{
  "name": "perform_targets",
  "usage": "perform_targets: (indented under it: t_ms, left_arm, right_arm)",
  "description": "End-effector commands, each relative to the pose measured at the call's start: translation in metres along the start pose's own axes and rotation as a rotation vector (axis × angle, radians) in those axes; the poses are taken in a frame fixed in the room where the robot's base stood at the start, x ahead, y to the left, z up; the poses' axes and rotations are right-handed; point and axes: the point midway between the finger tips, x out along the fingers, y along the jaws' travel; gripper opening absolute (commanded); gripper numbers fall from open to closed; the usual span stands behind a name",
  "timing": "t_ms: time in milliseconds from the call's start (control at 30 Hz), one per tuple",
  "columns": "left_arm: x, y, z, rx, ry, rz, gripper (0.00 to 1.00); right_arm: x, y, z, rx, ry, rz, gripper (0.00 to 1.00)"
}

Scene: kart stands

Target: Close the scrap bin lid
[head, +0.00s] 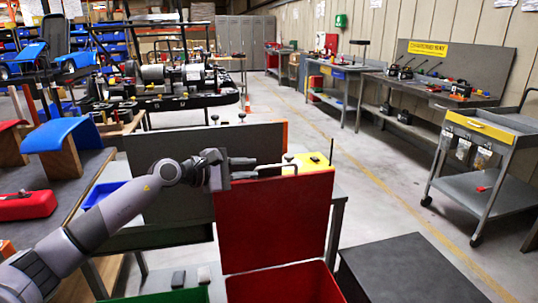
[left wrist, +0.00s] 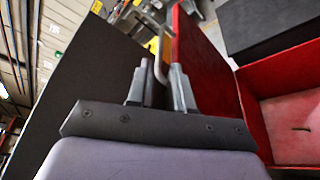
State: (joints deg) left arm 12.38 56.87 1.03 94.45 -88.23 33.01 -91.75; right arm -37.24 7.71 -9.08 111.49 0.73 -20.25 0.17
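The red scrap bin (head: 285,284) stands open at the bottom centre of the head view. Its inside also shows at the right of the left wrist view (left wrist: 290,115), with a small dark mark or piece on the floor. Its red lid (head: 272,225) stands nearly upright behind the opening; it also shows in the left wrist view (left wrist: 205,65). A pale bar handle (head: 292,163) is at the lid's top edge. My left gripper (head: 272,168) is at this edge, its fingers close on both sides of the handle (left wrist: 166,45). My right gripper is not in view.
A green bin (head: 160,297) stands left of the red one. A dark upright panel (head: 170,215) is behind my left arm. A black box top (head: 410,268) lies to the right. A grey cart (head: 485,150) is farther right, with clear floor between.

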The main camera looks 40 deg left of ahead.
Motion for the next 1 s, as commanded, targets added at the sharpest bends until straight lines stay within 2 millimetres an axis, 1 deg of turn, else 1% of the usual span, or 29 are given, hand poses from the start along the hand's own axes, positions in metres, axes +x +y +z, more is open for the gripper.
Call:
perform_targets:
  t_ms: [167,500,600,767,1000]
  left_arm:
    - [0.010,0.003,0.000,0.011,0.003,0.001,0.21]
    - [0.051,0.003,0.001,0.007,0.001,0.001,0.21]
    - [0.061,0.002,0.000,0.007,0.001,0.002,0.21]
    - [0.069,0.001,0.000,0.008,0.001,-0.001,0.21]
    - [0.071,0.000,0.000,0.009,0.002,-0.001,0.21]
  right_arm:
    - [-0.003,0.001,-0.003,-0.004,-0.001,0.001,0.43]
    - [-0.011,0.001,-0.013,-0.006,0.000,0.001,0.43]
    - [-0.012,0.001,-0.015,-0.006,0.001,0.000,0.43]
    - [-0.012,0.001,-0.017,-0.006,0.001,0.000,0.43]
    - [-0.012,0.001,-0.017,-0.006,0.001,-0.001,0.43]
